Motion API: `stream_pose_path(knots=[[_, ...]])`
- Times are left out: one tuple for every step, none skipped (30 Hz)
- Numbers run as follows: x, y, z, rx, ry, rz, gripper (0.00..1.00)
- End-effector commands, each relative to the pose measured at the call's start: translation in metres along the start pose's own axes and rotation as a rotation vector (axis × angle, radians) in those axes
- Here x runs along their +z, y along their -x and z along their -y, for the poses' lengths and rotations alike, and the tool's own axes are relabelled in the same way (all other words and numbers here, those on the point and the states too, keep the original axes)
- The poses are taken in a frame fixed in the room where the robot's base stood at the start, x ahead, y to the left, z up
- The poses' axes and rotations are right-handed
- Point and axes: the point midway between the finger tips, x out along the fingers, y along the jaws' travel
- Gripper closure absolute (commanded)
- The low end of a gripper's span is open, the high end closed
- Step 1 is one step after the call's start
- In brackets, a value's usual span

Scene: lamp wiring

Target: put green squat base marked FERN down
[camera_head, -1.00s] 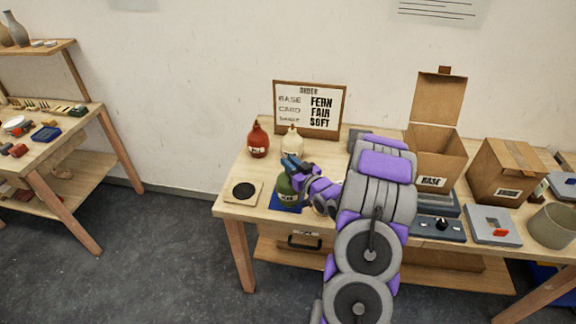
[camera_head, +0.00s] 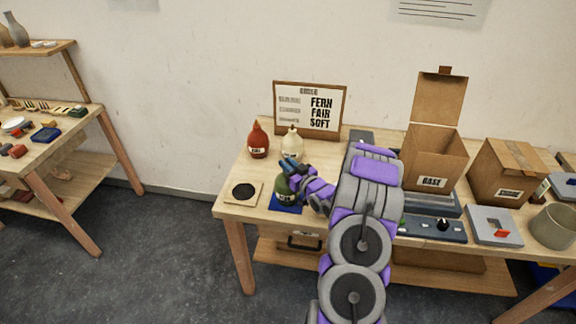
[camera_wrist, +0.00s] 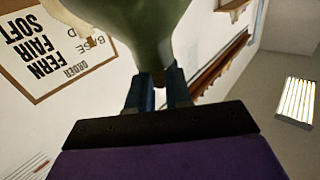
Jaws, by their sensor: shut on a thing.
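The green squat base (camera_head: 285,191) is at the front left of the table, on or just above a blue mat (camera_head: 284,208); I cannot tell if it touches. Its label is too small to read clearly. My gripper (camera_head: 289,167) is shut on its upper part from the right and above. In the wrist view the green base (camera_wrist: 135,25) fills the top, with my gripper's blue fingers (camera_wrist: 158,88) on its narrow end. The order sign (camera_head: 310,109) reads FERN, FAIR, SOFT.
A red bottle-shaped base (camera_head: 258,141) and a cream one (camera_head: 292,144) stand behind. A board with a black disc (camera_head: 243,190) lies to the left.

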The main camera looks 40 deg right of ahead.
Motion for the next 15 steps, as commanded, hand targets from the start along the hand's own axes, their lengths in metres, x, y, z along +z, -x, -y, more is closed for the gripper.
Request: stream_pose_path(knots=[[-0.0016,-0.0002,-0.0005,0.001,0.001,-0.002,1.0],[-0.0016,-0.0002,-0.0004,0.001,0.001,-0.002,1.0],[-0.0013,-0.0002,-0.0003,0.0,0.001,-0.001,0.78],[-0.0013,-0.0002,-0.0004,0.0,0.001,-0.001,0.75],[-0.0013,-0.0002,-0.0004,0.001,0.001,-0.001,0.72],[-0.0011,-0.0003,-0.0004,0.001,0.001,-0.001,0.69],[-0.001,-0.0003,-0.0004,0.001,0.001,-0.001,0.66],[-0.0009,-0.0004,-0.0004,0.001,0.0,0.0,0.63],[-0.0007,-0.0005,-0.0004,0.0,0.0,0.0,0.59],[-0.0006,-0.0005,-0.0005,0.001,0.0,0.0,0.56],[-0.0006,-0.0006,-0.0005,0.001,0.0,0.0,0.55],[-0.0005,-0.0006,-0.0005,0.0,0.0,0.001,0.55],[-0.0005,-0.0006,-0.0006,0.0,0.0,0.0,0.55],[-0.0004,-0.0006,-0.0006,0.0,0.0,0.001,0.55],[-0.0004,-0.0006,-0.0006,0.0,0.0,0.001,0.55]])
